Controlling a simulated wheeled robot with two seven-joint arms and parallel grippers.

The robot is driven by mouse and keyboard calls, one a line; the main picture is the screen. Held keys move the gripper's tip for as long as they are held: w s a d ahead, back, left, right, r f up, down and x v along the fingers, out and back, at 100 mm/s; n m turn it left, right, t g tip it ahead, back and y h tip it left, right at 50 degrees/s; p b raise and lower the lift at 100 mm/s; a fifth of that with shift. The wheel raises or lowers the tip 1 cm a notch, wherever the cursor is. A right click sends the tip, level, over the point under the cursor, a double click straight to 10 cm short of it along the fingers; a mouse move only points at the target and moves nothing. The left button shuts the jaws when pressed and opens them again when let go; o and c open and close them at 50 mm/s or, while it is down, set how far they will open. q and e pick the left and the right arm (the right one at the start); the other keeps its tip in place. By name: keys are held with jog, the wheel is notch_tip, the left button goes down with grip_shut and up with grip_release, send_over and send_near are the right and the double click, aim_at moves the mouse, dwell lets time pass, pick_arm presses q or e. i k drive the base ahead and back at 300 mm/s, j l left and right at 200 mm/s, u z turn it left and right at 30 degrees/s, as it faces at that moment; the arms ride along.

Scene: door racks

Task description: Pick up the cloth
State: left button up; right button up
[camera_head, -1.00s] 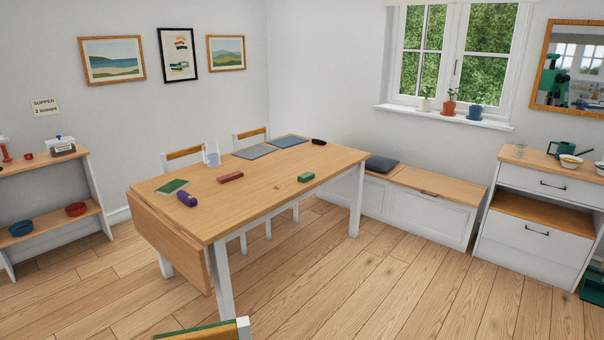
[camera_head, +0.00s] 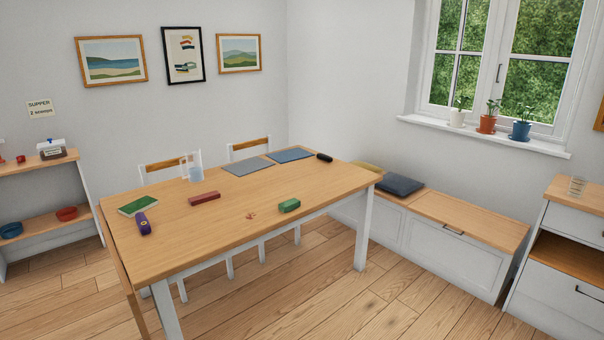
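No thing is plain to me as the cloth. On the wooden table (camera_head: 230,225) lie a small green block-like item (camera_head: 289,205), a dark red oblong item (camera_head: 204,199), a purple item (camera_head: 144,224) and a green book-like item (camera_head: 138,205). Two flat blue-grey mats, one left (camera_head: 248,167) and one right (camera_head: 289,155), lie at the back; they could be fabric. Which of these, if any, is the cloth I cannot tell. Neither of my grippers is in view.
A clear jug (camera_head: 195,173) and a black item (camera_head: 324,157) stand on the table. Reddish crumbs (camera_head: 251,216) lie near its front edge. Chairs stand behind it. A bench (camera_head: 450,255) with a dark cushion (camera_head: 399,186) lines the right wall. Floor in front right is free.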

aim_at(292, 204)
jog(key=i+l+u, duration=0.25)
jog(key=i+l, duration=0.9)
